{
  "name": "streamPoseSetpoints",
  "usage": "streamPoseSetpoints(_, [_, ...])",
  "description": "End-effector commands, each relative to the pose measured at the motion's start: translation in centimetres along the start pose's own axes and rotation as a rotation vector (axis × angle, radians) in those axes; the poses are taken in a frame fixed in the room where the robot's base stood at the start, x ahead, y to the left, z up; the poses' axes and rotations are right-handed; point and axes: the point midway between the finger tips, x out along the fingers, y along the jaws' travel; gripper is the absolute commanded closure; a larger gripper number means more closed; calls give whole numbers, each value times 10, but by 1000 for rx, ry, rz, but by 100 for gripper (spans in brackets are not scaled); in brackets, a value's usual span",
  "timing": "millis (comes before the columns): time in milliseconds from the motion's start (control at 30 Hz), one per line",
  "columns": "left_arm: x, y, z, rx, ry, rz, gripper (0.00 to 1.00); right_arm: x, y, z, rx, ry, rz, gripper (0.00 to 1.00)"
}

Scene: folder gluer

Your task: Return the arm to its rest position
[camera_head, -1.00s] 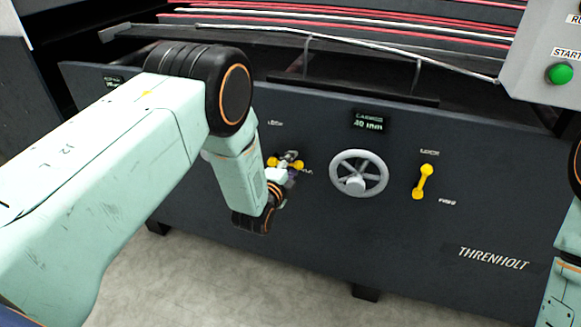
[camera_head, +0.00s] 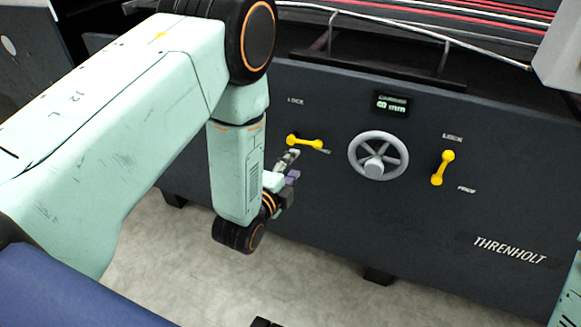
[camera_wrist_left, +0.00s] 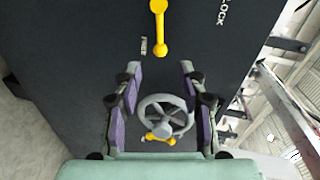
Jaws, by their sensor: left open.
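My left gripper (camera_head: 288,164) is open and empty in front of the dark machine panel, just below the left yellow lever (camera_head: 304,142). A gap seems to separate them. That lever lies nearly level, its right end towards the lower label. In the left wrist view the gripper's two fingers (camera_wrist_left: 160,68) stand apart, with the left lever (camera_wrist_left: 159,28) beyond their tips. My left forearm (camera_head: 237,165) hangs down from the elbow, which is high at the upper left. The right gripper is not in view.
A grey handwheel (camera_head: 378,156) and a steep right yellow lever (camera_head: 442,168) are on the panel (camera_head: 330,220). A display (camera_head: 392,104) sits above the wheel. Rails run along the machine's top. Bare floor (camera_head: 320,290) lies in front of the machine.

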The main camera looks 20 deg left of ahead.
Motion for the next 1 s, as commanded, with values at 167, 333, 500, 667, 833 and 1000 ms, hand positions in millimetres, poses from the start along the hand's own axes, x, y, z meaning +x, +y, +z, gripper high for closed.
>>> streamPoseSetpoints(167, [-2, 0, 0, 0, 0, -1, 59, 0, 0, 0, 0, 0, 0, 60])
streamPoseSetpoints(333, [-2, 0, 0, 0, 0, -1, 59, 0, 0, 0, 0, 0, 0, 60])
streamPoseSetpoints(500, [-2, 0, 0, -4, 0, -1, 59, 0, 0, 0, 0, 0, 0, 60])
streamPoseSetpoints(667, [-2, 9, 1, -132, -8, 41, 59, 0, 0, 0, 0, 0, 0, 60])
streamPoseSetpoints(833, [-25, 57, 9, -468, -99, 249, 59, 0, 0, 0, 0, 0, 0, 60])
streamPoseSetpoints(1000, [-82, 116, 21, -819, -319, 495, 59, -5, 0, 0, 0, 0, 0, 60])
